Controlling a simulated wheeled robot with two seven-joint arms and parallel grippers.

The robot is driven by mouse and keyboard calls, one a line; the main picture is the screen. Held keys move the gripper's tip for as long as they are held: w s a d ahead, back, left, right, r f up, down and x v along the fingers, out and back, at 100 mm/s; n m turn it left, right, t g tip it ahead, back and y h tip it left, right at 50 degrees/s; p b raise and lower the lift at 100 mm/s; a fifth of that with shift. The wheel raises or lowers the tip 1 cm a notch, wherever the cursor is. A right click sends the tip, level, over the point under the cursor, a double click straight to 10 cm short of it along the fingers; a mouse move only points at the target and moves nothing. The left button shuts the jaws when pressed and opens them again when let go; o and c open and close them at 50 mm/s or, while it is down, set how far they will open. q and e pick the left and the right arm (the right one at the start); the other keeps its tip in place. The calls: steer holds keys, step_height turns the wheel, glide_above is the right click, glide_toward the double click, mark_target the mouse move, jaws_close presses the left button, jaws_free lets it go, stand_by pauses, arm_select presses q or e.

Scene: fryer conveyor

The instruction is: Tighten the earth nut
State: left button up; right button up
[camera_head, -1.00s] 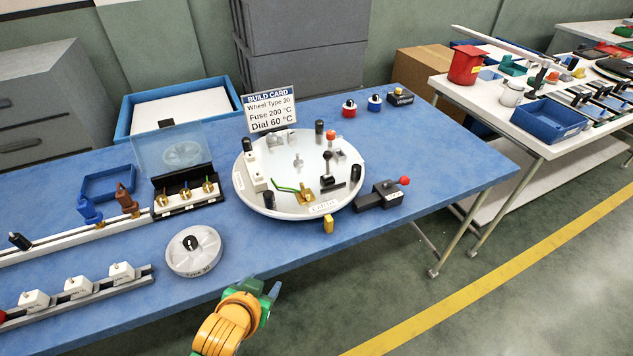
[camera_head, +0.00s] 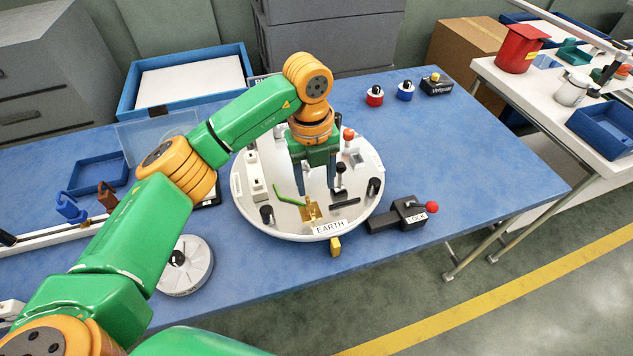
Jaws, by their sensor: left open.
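The round white plate (camera_head: 290,222) stands on the blue table, with a label reading EARTH (camera_head: 329,227) at its front rim. The brass earth terminal (camera_head: 312,211) sits just behind that label, with a green wire (camera_head: 288,196) running to it from the left. The nut itself is too small to make out clearly. My left gripper (camera_head: 316,186) points down over the middle of the plate, open, its fingers apart and just behind the terminal in the picture. I cannot tell its height above the plate. My right gripper is not in view.
A black post (camera_head: 340,178) stands close right of my left gripper. A black LOCK block (camera_head: 398,216) with a red knob lies right of the plate. A Type 90 wheel (camera_head: 186,268) lies to the left.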

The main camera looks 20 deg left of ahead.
mark_target(310, 204)
arm_select(q)
steer(key=shift+s+a+f+y+p, duration=0.4)
steer(key=shift+s+a+f, duration=0.1)
steer(key=shift+a, duration=0.2)
step_height(310, 204, down, 4)
steer(key=shift+s+d+f+p, duration=0.1)
steer(key=shift+d+f+p, duration=0.1)
steer(key=shift+p, duration=0.3)
steer(key=shift+w+f, duration=0.2)
steer(key=shift+f, duration=0.25)
steer(key=shift+s+r, duration=0.1)
jaws_close()
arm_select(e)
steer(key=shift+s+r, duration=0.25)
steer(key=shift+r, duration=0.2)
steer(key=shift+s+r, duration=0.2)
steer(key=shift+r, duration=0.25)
